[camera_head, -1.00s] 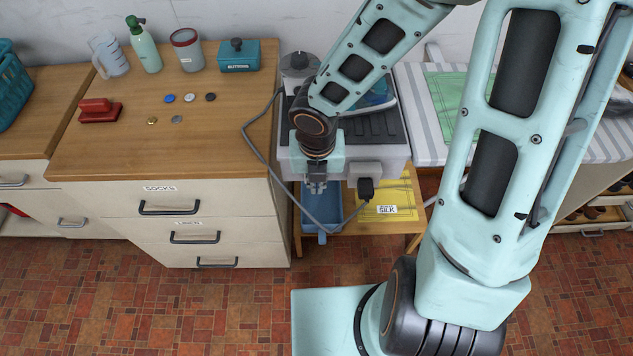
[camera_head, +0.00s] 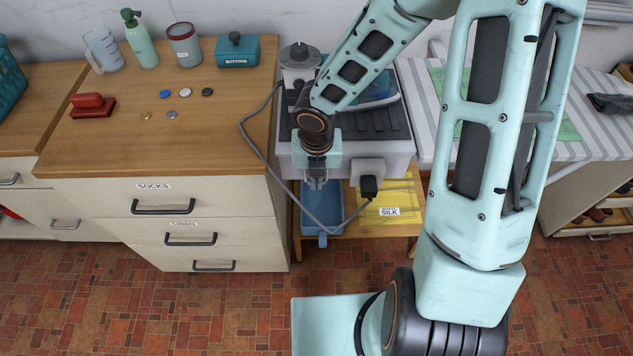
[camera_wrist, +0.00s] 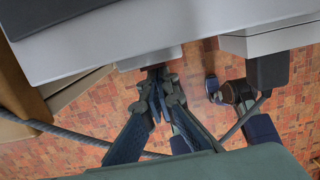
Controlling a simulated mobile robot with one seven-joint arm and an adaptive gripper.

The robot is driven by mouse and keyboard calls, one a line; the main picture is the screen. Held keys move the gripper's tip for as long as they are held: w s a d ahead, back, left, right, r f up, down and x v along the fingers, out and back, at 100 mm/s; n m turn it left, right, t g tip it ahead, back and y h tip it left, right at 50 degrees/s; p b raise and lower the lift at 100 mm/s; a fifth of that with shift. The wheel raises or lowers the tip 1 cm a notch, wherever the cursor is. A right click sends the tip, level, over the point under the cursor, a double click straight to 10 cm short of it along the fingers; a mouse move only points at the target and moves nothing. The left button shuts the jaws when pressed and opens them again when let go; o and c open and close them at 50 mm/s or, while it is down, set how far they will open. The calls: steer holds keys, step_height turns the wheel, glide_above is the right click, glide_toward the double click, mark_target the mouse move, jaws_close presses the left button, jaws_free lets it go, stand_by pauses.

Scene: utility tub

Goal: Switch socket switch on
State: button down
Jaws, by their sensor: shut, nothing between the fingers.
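The socket is a light grey box (camera_head: 367,171) on the front of the grey utility tub unit (camera_head: 400,158). A black plug (camera_head: 369,187) with a grey cable is in it. In the wrist view the socket box (camera_wrist: 285,38) and plug (camera_wrist: 267,71) are at upper right. My gripper (camera_head: 316,184) points down at the unit's front, left of the socket. In the wrist view my gripper (camera_wrist: 160,78) is shut and empty, its fingertips close below a second small grey housing (camera_wrist: 150,58); I cannot tell whether they touch it. I cannot make out the switch's lever or its position.
The grey cable (camera_head: 258,150) loops left of my gripper. A blue bin (camera_head: 322,222) and a yellow "SILK" packet (camera_head: 400,199) sit below the unit. A wooden-topped drawer cabinet (camera_head: 150,140) stands close on the left. The floor in front is open.

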steer(key=shift+w+f+p, duration=0.15)
steer(key=shift+w+p, duration=0.15)
steer(key=shift+p, duration=0.05)
steer(key=shift+r, duration=0.2)
steer(key=shift+r+p, duration=0.7)
steer(key=shift+p, duration=0.25)
steer(key=shift+s, duration=0.1)
